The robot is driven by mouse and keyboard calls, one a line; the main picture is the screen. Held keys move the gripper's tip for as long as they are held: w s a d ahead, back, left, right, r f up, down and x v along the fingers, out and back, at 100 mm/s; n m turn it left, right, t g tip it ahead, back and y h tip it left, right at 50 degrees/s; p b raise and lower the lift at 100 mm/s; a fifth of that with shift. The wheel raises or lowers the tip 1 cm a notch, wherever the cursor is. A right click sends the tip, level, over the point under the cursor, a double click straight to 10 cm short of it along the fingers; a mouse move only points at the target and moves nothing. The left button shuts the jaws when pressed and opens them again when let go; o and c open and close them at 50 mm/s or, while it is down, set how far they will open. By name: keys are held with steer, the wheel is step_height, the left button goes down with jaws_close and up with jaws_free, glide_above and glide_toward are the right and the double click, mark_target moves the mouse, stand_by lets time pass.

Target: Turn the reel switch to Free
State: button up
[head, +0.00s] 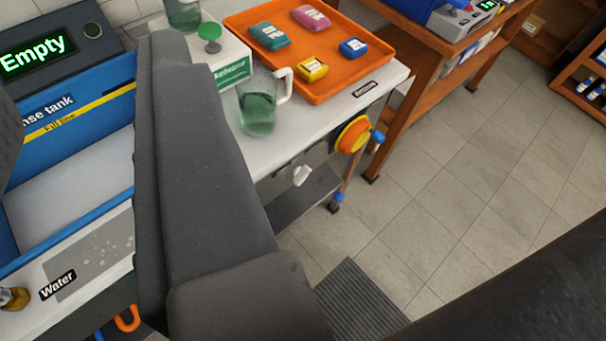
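An orange and yellow reel (352,135) with a blue part beside it is mounted at the right end of the white bench. A small white knob (301,175), which looks like a switch, sticks out from the grey front panel (322,158) below the bench top, left of the reel. I cannot read any setting on it. A large dark grey part of my gripper or arm (205,170) fills the centre left and stands apart from the knob in the picture. I cannot make out two fingertips or anything held.
An orange tray (376,71) with several coloured packets and a glass mug of green liquid (257,108) stand on the bench. A blue rinse tank (75,155) with an "Empty" display is at left. Tiled floor (450,190) is open at right, beside a wooden table (398,110).

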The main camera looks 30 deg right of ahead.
steer(key=w+d+f+m+h+p, duration=0.15)
steer(key=w+d+p, duration=0.25)
steer(key=w+d, duration=0.4)
steer(key=w+d+f+h+p, duration=0.1)
steer(key=w+d+f+p, duration=0.1)
steer(key=w+d+f, duration=0.7)
steer(key=w+d+f+h+p, duration=0.1)
steer(key=w+d+f+p, duration=0.1)
steer(key=w+d+f, duration=0.7)
steer(key=m+t+y+p, duration=0.2)
steer(key=m+y+p, duration=0.2)
steer(key=y+p, duration=0.45)
glide_toward(302, 175)
steer(key=w+a+y+b, duration=0.1)
steer(key=w+b, duration=0.3)
steer(key=w, duration=0.4)
steer(key=shift+a+f, duration=0.45)
steer(key=shift+a, duration=0.15)
